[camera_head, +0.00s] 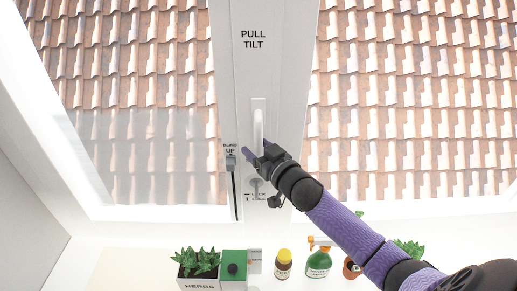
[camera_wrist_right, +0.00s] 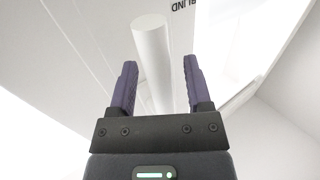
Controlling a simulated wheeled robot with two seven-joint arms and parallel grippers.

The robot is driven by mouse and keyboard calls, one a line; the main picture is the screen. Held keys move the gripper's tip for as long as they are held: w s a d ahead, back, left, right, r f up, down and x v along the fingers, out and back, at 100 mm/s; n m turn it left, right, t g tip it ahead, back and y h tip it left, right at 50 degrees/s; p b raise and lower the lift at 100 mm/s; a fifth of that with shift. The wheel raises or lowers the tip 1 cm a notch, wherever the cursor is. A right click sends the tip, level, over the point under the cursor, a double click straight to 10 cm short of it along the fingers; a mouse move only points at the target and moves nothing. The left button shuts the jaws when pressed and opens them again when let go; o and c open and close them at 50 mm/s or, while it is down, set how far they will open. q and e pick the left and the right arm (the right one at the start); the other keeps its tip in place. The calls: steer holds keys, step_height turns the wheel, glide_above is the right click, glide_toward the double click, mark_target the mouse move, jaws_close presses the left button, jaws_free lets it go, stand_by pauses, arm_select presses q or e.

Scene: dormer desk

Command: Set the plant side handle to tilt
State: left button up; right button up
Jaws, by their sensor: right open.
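A white window handle (camera_head: 258,124) is mounted upright on the white post between two roof windows, below the words "PULL TILT". My right gripper (camera_head: 256,151) is at the handle's lower end in the head view. In the right wrist view my right gripper (camera_wrist_right: 164,88) is open, with the white handle bar (camera_wrist_right: 153,62) between its two purple fingers and gaps showing on both sides. My left gripper is not in view.
A small blind slider (camera_head: 231,162) marked "BLIND UP" sits left of the handle. Below on the sill stand a herb planter (camera_head: 199,284), a green box (camera_head: 233,256), a yellow-capped brown bottle (camera_head: 283,270), a green spray bottle (camera_head: 318,265) and a partly hidden pot (camera_head: 350,270).

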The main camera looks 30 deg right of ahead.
steer(key=shift+c, duration=0.4)
jaws_close()
stand_by(0.9)
